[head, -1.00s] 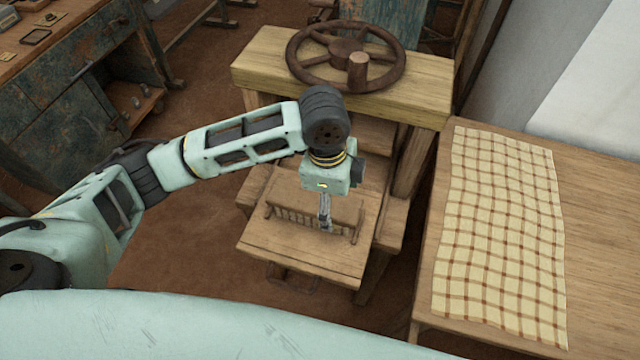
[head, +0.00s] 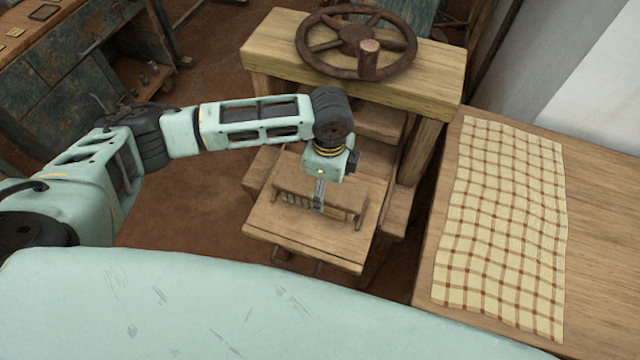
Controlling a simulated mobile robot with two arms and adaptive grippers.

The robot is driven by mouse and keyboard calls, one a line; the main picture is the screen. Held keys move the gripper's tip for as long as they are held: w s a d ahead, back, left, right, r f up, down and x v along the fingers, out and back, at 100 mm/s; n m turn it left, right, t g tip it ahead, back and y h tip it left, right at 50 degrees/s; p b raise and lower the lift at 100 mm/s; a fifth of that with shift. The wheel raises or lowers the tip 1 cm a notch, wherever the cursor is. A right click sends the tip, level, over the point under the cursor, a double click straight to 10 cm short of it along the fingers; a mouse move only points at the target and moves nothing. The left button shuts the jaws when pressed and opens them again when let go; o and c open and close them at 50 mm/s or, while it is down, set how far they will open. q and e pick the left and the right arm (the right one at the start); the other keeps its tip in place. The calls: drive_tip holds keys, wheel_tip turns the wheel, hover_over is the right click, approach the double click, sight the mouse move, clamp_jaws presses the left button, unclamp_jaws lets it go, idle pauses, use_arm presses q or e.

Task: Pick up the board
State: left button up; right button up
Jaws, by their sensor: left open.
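The board (head: 343,206) seems to be the small brown wooden piece with a row of slats under its front edge and a post at each end. It lies on the low wooden platform (head: 300,240) in front of the handwheel. My left gripper (head: 319,206) points down at the middle of the board's front edge, with its jaws open. Its fingers look narrow from here and cover part of the slats. I cannot tell whether they touch the board. My right gripper is not in view.
A wooden frame (head: 425,83) with a brown handwheel (head: 357,41) stands just behind the platform. A table (head: 592,280) with a checked cloth (head: 508,225) is close on the right. A worn workbench (head: 62,75) stands at the upper left. Brown floor is open between.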

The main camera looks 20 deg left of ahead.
use_arm(q)
drive_tip(key=c, duration=1.3)
drive_tip(key=shift+c, duration=0.4)
drive_tip(key=shift+r, duration=0.2)
